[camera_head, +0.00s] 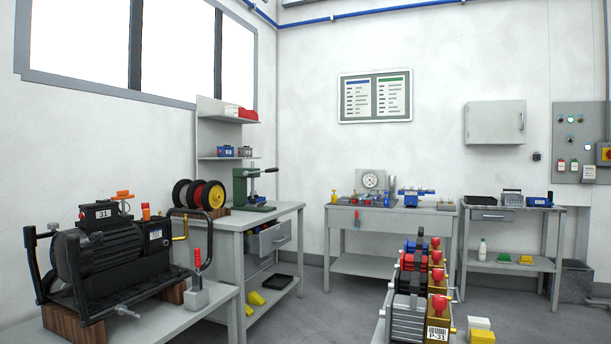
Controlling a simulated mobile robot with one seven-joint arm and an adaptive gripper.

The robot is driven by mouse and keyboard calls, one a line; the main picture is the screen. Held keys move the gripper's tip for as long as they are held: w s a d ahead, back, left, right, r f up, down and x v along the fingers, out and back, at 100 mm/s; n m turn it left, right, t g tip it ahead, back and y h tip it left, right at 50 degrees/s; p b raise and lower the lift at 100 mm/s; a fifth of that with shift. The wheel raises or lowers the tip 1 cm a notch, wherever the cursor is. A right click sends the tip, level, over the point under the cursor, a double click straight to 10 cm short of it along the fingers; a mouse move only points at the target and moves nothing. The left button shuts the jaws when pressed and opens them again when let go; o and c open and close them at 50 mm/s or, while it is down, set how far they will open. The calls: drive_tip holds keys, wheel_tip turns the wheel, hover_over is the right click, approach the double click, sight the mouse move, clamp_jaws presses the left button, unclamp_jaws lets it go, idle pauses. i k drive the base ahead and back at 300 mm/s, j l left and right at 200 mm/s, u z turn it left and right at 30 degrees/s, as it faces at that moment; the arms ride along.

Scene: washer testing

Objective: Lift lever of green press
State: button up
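The green press (240,187) stands upright on the grey workbench (225,222) at the left, beside black, red and yellow wheels. A thin bar with a darker grip, apparently its lever (270,170), sticks out to the right near its top, roughly level. The press is small in this view, so its details are hard to tell. My gripper and arm are not in view.
A table with a black motor (90,255) stands in the left foreground. Colourful pump-like units (420,280) stand on a bench at front right. An open drawer (268,238) juts from the press's workbench. Grey floor lies clear between the benches.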

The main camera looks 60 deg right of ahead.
sight(274, 169)
drive_tip(key=z, duration=1.55)
drive_tip(key=u, duration=0.5)
drive_tip(key=i, duration=1.35)
drive_tip(key=i+z, duration=0.3)
drive_tip(key=i, duration=0.35)
drive_tip(key=i+j+z, duration=0.15)
drive_tip(key=i+z, duration=0.2)
drive_tip(key=i, duration=0.35)
drive_tip(key=i+l+z, duration=0.1)
drive_tip(key=i+z, duration=0.3)
drive_tip(key=i, duration=0.15)
drive_tip(key=i+j+z, duration=0.1)
drive_tip(key=i+z, duration=0.3)
drive_tip(key=i, duration=0.2)
drive_tip(key=i+l, duration=0.1)
drive_tip(key=i, duration=1.3)
drive_tip(key=i+j, duration=0.1)
drive_tip(key=j, duration=0.25)
drive_tip(key=i+j, duration=0.1)
drive_tip(key=j, duration=0.3)
